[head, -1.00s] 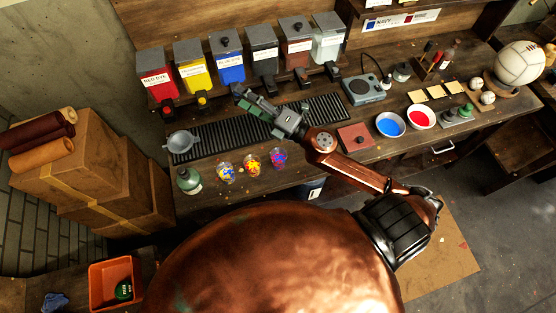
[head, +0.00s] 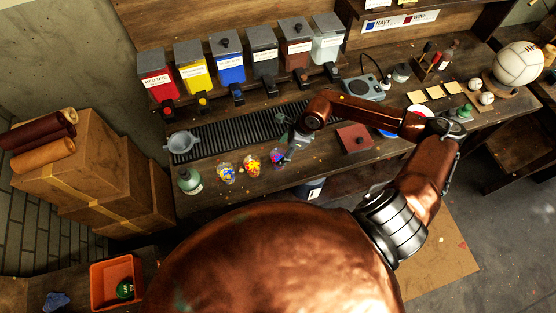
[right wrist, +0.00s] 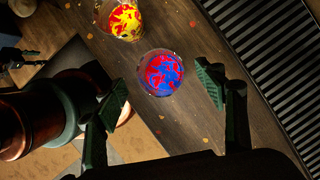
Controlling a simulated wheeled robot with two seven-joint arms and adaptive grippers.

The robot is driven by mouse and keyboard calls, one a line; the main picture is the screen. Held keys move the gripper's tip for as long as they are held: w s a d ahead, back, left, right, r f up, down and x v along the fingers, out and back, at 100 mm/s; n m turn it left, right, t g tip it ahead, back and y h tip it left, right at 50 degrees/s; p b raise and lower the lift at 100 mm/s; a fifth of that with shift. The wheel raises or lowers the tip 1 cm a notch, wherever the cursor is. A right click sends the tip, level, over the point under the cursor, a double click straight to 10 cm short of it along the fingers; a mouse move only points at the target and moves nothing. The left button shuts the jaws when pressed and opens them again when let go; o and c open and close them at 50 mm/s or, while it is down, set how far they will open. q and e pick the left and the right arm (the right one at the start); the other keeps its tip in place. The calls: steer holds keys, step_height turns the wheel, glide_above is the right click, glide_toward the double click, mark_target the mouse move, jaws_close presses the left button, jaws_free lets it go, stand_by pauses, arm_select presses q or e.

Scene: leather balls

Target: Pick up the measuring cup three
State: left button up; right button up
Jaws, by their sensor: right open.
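Three small clear measuring cups with coloured flecks stand in a row near the front edge of the workbench. The rightmost, with red and blue contents (head: 275,158), is the third from the left. It also shows in the right wrist view (right wrist: 160,73), upright between the open finger pads but farther off. My right gripper (head: 286,141) is open and empty, just above and right of this cup. In the right wrist view its fingers (right wrist: 163,92) are spread apart. The middle cup (head: 252,163) holds yellow and red, the left cup (head: 226,172) yellow and blue. My left gripper is not in view.
A black ribbed mat (head: 225,137) lies behind the cups. Several dye dispensers (head: 229,62) line the back.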

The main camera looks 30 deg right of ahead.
mark_target(278, 155)
steer(key=p+x, duration=0.1)
steer(key=x, duration=0.3)
steer(key=shift+f, duration=0.3)
steer(key=shift+d, duration=0.1)
steer(key=c, duration=1.3)
steer(key=shift+r, duration=0.25)
steer(key=shift+c, duration=0.2)
steer(key=shift+r, duration=1.15)
steer(key=shift+s+d+r, duration=0.1)
steer(key=shift+d+r, duration=0.05)
steer(key=shift+r, duration=0.2)
steer(key=s+d+r, duration=0.8)
steer(key=d+r, duration=0.1)
steer(key=d, duration=0.1)
steer(key=shift+s+r, duration=0.2)
steer(key=shift+s, duration=0.05)
steer(key=shift+d, duration=0.15)
